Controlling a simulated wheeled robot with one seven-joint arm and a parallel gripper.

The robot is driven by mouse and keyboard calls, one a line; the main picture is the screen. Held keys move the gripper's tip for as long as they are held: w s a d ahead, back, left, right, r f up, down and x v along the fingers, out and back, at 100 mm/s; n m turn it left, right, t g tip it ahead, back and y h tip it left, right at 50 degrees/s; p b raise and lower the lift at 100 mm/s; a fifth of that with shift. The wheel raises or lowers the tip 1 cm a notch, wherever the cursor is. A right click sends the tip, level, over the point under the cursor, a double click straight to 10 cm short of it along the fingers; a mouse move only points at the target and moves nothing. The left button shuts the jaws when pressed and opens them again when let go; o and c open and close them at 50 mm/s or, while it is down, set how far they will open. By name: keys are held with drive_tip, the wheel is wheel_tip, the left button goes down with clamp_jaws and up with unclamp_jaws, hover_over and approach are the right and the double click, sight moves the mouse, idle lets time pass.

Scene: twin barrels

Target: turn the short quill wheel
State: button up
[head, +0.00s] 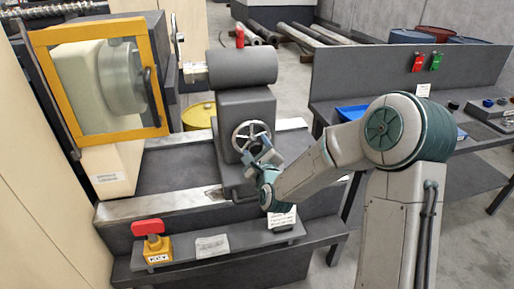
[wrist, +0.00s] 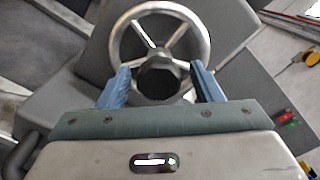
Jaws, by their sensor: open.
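A silver spoked handwheel (head: 251,126) is on the front of the dark grey tailstock (head: 243,67). In the wrist view the wheel (wrist: 113,42) fills the top middle, with a dark hub at its centre. My gripper (head: 259,149) is in front of the wheel's lower part. In the wrist view my gripper (wrist: 161,79) is open, its two blue fingers apart at the left and right of the lower rim. I cannot tell whether either finger touches the rim. The pale quill (head: 195,73) sticks out left from the tailstock barrel.
A yellow-framed guard (head: 159,67) stands at the left before the chuck. A red switch (head: 148,228) is on the front ledge. A dark bench (head: 342,70) with a blue tray stands at the right.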

drive_tip(key=shift+a, duration=0.1)
drive_tip(key=c, duration=1)
